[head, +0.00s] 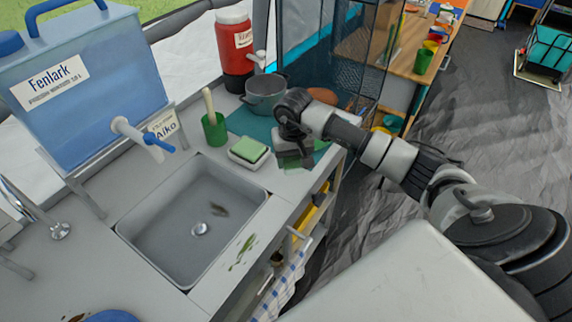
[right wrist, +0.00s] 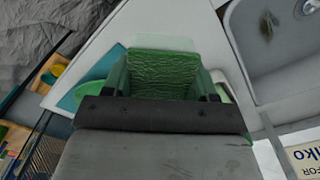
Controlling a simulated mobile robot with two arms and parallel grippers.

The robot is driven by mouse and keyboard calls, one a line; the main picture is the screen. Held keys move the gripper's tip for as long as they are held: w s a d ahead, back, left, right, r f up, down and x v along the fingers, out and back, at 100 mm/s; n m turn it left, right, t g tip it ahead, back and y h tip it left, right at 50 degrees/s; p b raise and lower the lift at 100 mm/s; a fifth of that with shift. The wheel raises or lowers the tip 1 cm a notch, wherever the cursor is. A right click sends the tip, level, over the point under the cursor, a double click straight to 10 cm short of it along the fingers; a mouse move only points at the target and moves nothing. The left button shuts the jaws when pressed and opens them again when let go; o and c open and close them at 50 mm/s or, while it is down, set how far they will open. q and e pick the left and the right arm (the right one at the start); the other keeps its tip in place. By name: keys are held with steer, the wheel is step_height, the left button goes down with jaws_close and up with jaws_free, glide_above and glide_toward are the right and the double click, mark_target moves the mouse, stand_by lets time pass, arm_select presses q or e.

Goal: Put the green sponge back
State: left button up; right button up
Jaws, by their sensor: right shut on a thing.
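My right gripper (head: 293,152) is above the right part of the counter, by the front edge of the teal mat. It is shut on a green sponge (right wrist: 163,72), whose crinkled face shows between the fingers in the right wrist view. In the head view the gripper mostly hides this sponge. A white dish (head: 248,162) stands on the counter left of the gripper, behind the sink's right corner. A light green block (head: 250,149), which looks like another sponge, lies in it. The held sponge is apart from the dish. My left gripper is out of view.
The grey sink (head: 190,225) is at left of the dish. A green cup with a brush (head: 214,130), a grey pot (head: 265,95) and a red-and-white container (head: 234,55) stand behind. The teal mat (head: 243,121) lies beside the pot. A wet green smear marks the front counter.

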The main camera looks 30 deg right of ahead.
steer(key=shift+w+a+f, duration=0.35)
steer(key=shift+w+a, duration=0.05)
steer(key=shift+w, duration=0.1)
steer(key=shift+w+f, duration=0.15)
steer(key=shift+a+f, duration=0.1)
steer(key=shift+f, duration=0.25)
step_height(320, 180, down, 2)
steer(key=shift+f+p, duration=0.2)
steer(key=shift+p, duration=0.45)
steer(key=shift+f, duration=0.35)
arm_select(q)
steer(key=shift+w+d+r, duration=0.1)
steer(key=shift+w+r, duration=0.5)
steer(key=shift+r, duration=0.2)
arm_select(e)
steer(key=shift+f, duration=0.1)
steer(key=shift+f+b, duration=0.25)
steer(key=shift+b, duration=0.05)
steer(key=o, duration=1)
steer(key=shift+r, duration=0.1)
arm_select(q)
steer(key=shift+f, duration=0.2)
arm_select(e)
steer(key=shift+o, duration=0.2)
